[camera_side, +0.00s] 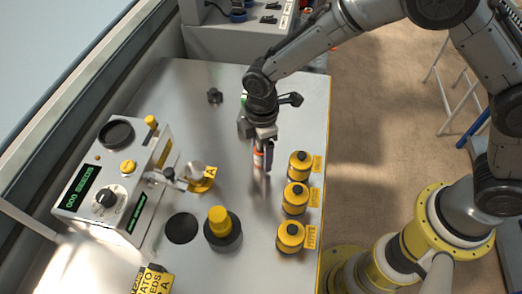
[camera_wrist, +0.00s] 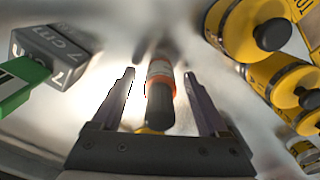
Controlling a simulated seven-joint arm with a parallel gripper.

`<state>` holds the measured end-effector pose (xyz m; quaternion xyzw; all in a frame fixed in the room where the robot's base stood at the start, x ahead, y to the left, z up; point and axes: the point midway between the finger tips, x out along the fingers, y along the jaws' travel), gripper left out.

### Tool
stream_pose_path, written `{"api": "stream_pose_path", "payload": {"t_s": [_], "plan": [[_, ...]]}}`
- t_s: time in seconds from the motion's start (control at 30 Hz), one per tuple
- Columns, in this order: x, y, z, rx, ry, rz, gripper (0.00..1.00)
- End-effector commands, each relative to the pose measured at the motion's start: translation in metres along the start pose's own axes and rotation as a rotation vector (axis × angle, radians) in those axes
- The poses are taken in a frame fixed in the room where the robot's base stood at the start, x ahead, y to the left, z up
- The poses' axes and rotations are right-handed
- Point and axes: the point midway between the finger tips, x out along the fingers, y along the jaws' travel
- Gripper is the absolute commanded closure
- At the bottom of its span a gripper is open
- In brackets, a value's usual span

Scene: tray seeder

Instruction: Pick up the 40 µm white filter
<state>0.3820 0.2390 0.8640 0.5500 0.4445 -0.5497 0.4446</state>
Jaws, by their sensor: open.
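I cannot make out any part plainly marked as the 40 µm white filter. A small cylinder (camera_wrist: 160,88) with a dark end, an orange band and a white label lies between my fingers in the wrist view. Its orange and white side also shows in the side view (camera_side: 258,158). My gripper (camera_wrist: 159,74) is open, with one finger on each side of the cylinder and bright gaps between. In the side view my gripper (camera_side: 265,163) points down over the middle of the metal table, and its fingers partly hide the cylinder.
Three yellow canisters (camera_side: 295,198) with dark knobs stand in a row along the table's right edge. The seeder (camera_side: 107,190) stands at left. A yellow-topped black base (camera_side: 222,240) and a black disc (camera_side: 182,228) sit at the front. A grey "7 cm" box (camera_wrist: 58,55) is near a green piece (camera_wrist: 22,85).

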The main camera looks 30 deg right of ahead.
Motion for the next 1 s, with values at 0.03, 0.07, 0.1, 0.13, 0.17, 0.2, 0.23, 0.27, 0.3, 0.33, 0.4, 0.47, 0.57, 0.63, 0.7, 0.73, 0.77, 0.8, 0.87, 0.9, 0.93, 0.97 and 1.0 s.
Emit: {"api": "stream_pose_path", "payload": {"t_s": [0.03, 0.07, 0.1, 0.13, 0.17, 0.2, 0.23, 0.27, 0.3, 0.33, 0.4, 0.47, 0.57, 0.63, 0.7, 0.73, 0.77, 0.8, 0.87, 0.9, 0.93, 0.97, 1.0], "plan": [[0.0046, -0.0004, 0.0004, 0.0, -0.002, -0.002, 0.23], [0.0061, -0.0003, 0.0004, 0.0, -0.001, -0.001, 0.23], [0.0073, -0.0002, 0.0003, 0.0, -0.001, -0.001, 0.23], [0.0077, -0.0002, 0.0002, 0.0, 0.0, 0.0, 0.23], [0.0078, -0.0001, 0.0002, 0.0, 0.0, 0.0, 0.23], [0.0078, -0.0001, 0.0002, 0.0, 0.0, 0.0, 0.23], [0.0077, -0.0001, 0.0002, 0.0, 0.0, 0.0, 0.23], [0.0076, -0.0001, 0.0002, 0.0, 0.0, 0.0, 0.23], [0.0076, -0.0001, 0.0002, 0.0, 0.0, 0.0, 0.23], [0.0075, -0.0001, 0.0002, 0.0, 0.0, 0.0, 0.26], [0.0074, -0.0001, 0.0002, 0.0, 0.0, 0.0, 0.39], [0.0073, -0.0002, 0.0002, 0.0, 0.0, 0.0, 0.5], [0.0072, -0.0001, 0.0002, 0.0, 0.0, 0.0, 0.68], [0.0072, -0.0001, 0.0002, 0.0, 0.0, 0.0, 0.8], [0.0071, -0.0001, 0.0002, 0.0, 0.0, 0.0, 0.93], [0.0071, -0.0001, 0.0002, 0.0, 0.0, 0.0, 0.98], [0.0071, -0.0001, 0.0002, 0.0, 0.0, 0.0, 1.0], [0.0071, -0.0001, 0.0002, 0.0, 0.0, 0.0, 1.0], [0.0069, 0.0, 0.0001, 0.0, 0.0, 0.0, 1.0], [0.0069, 0.0, 0.0001, 0.0, 0.0, 0.0, 1.0], [0.0069, 0.0, 0.0001, 0.0, 0.0, 0.0, 1.0], [0.0069, 0.0, 0.0001, 0.0, 0.0, 0.0, 1.0], [0.0068, 0.0, 0.0001, 0.0, 0.0, 0.0, 1.0]]}}
